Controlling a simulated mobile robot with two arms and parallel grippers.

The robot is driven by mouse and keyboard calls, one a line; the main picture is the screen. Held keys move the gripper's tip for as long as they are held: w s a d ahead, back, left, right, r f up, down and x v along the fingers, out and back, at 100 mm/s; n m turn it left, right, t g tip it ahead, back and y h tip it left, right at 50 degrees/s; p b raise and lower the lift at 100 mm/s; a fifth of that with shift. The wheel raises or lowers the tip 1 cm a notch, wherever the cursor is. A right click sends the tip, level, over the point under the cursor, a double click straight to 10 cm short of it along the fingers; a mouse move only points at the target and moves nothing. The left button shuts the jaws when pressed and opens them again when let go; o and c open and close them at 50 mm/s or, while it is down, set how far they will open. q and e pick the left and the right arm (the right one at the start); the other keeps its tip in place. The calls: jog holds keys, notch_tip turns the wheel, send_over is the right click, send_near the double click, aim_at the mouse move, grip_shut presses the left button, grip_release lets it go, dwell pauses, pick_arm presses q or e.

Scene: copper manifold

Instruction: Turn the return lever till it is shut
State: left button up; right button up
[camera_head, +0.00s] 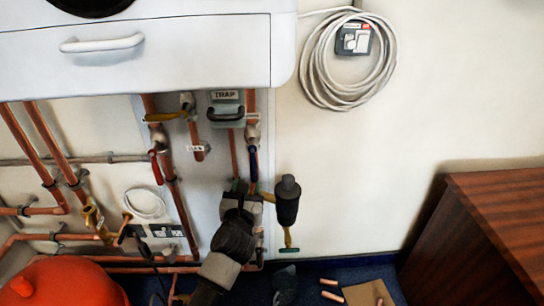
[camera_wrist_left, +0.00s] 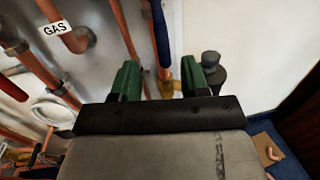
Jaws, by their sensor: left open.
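A blue lever (camera_head: 253,165) hangs down along a vertical copper pipe, below a valve body (camera_head: 252,132), right of the grey trap. I take it as the return lever; no label on it is readable. In the left wrist view the blue lever (camera_wrist_left: 160,35) stands beyond and between the fingertips. My left gripper (camera_head: 242,188) is just below the lever's lower end in the head view. In the wrist view its two green fingers (camera_wrist_left: 160,78) are apart with no lever gripped. Whether a finger touches the lever cannot be told. My right gripper is not in view.
A dark cylindrical fitting (camera_head: 288,200) stands close right of my left gripper. A red lever (camera_head: 156,167) and a yellow lever (camera_head: 166,116) are to the left. The grey trap (camera_head: 226,108) and white boiler casing (camera_head: 180,55) are above. An orange-red rounded object (camera_head: 65,283) is lower left.

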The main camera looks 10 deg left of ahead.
aim_at(253, 167)
pick_arm(q)
jog(key=shift+n, duration=0.3)
jog(key=w, duration=0.3)
jog(key=w+b, duration=0.1)
jog(key=w, duration=0.2)
jog(key=w+a, duration=0.1)
jog(key=w, duration=0.2)
jog(key=shift+w+r+b, duration=0.15)
jog(key=shift+r+b, duration=0.2)
jog(key=shift+w+r, duration=0.1)
jog(key=shift+w, duration=0.65)
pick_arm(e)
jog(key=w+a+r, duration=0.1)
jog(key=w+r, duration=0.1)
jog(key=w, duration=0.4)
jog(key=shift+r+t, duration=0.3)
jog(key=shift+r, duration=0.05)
pick_arm(q)
grip_shut()
